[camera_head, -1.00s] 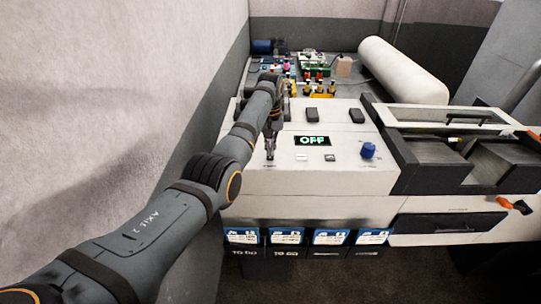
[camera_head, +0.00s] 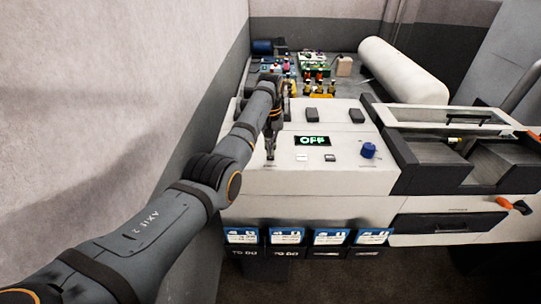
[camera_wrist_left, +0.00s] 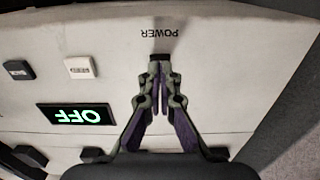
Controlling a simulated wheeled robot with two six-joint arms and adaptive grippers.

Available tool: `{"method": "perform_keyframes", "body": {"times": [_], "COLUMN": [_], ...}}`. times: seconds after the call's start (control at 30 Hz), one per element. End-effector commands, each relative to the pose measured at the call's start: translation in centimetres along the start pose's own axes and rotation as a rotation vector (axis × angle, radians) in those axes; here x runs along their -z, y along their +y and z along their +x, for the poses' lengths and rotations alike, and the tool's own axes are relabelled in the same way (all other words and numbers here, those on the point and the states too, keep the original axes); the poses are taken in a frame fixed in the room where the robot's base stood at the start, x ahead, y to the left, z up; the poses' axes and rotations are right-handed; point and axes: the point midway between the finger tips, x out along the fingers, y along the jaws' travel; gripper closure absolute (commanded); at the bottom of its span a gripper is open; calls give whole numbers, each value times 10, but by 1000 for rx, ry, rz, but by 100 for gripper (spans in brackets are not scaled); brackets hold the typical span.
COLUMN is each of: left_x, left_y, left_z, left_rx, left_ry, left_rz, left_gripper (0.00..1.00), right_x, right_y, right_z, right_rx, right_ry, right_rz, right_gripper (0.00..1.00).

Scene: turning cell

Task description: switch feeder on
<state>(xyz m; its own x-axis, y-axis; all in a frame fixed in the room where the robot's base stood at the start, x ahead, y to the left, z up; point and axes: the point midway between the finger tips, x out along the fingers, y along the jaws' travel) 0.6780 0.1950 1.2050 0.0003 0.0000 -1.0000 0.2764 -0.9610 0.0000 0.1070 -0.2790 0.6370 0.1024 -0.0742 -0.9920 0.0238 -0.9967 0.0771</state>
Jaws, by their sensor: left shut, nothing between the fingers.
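The feeder is a pale machine with a sloped control panel (camera_head: 335,177). Its small display (camera_head: 312,141) reads OFF in green; the display also shows in the left wrist view (camera_wrist_left: 75,114). My left gripper (camera_head: 270,157) is shut and empty, its fingertips at the panel's left part. In the left wrist view the gripper (camera_wrist_left: 159,62) points at a small dark switch (camera_wrist_left: 159,57) beside the word POWER. The fingertips overlap the switch in the picture; I cannot tell whether they touch it. My right gripper is not in view.
A white button (camera_head: 301,157), a dark-topped button (camera_head: 330,157) and a blue knob (camera_head: 368,150) sit right of the gripper. Blue-labelled bins (camera_head: 287,237) hang below. A white roll (camera_head: 402,70) lies behind. A wall (camera_head: 120,90) rises close on the left.

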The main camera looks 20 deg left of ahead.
Motion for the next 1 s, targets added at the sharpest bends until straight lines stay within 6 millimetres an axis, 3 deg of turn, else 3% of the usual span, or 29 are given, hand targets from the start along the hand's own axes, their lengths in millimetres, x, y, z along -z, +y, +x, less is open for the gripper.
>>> {"method": "perform_keyframes", "body": {"times": [1.0], "left_x": [0], "left_y": [0], "left_z": [16], "left_rx": [0], "left_ry": [-1], "left_rz": [0], "left_gripper": [100], "right_x": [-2], "right_y": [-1], "right_z": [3], "right_rx": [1], "right_ry": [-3], "right_rz": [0], "right_gripper": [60]}}
